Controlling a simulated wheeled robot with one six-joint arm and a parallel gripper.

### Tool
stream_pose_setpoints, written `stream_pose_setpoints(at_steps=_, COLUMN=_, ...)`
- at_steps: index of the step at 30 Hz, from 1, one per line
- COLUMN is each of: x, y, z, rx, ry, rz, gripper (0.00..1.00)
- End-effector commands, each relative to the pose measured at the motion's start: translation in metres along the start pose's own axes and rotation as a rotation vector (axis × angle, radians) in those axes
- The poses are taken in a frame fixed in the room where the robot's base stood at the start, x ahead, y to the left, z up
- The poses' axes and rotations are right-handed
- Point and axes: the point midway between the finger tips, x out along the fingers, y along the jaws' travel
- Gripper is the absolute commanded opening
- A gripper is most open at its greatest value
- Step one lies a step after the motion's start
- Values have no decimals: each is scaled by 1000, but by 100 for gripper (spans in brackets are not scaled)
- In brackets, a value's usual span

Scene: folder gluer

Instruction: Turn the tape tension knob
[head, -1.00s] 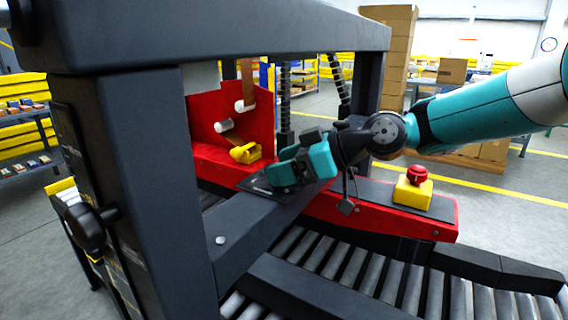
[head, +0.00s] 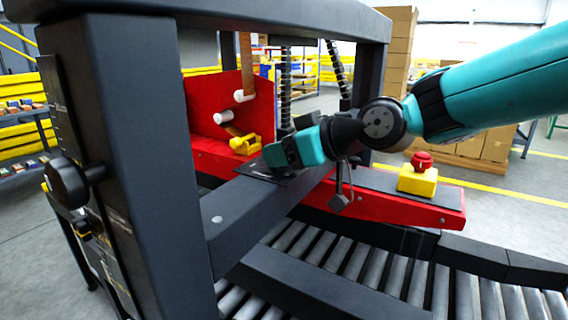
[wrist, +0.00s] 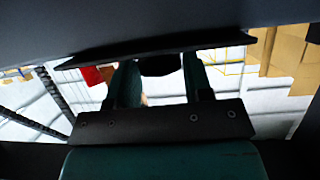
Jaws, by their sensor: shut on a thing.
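My gripper (head: 278,154) is at the dark plate (head: 262,176) on the machine, beside the red tape head. In the wrist view its two teal fingers (wrist: 160,80) stand on either side of a dark rounded knob (wrist: 160,67), just below the plate's edge. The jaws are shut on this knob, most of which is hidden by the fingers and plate. In the head view the gripper body hides the knob. Its markings and turn angle cannot be seen.
A red tape bracket (head: 208,95) with white rollers and a yellow part (head: 245,145) stands just left of my gripper. A red stop button on a yellow box (head: 418,182) is to the right. A dark frame post and beam are close in front. Another black knob (head: 68,186) is on the post.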

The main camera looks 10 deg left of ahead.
Motion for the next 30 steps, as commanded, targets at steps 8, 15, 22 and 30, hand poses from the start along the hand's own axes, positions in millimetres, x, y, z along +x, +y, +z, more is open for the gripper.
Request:
stream_pose_setpoints(at_steps=8, x=0, y=-1, z=0, rx=37, ry=0, rz=89, gripper=23)
stream_pose_setpoints(at_steps=15, x=0, y=-1, z=0, rx=37, ry=0, rz=88, gripper=49)
stream_pose_setpoints(at_steps=22, x=0, y=-1, z=0, rx=37, ry=-1, rz=87, gripper=70)
stream_pose_setpoints(at_steps=30, x=-11, y=-1, z=-1, rx=36, ry=1, rz=88, gripper=70)
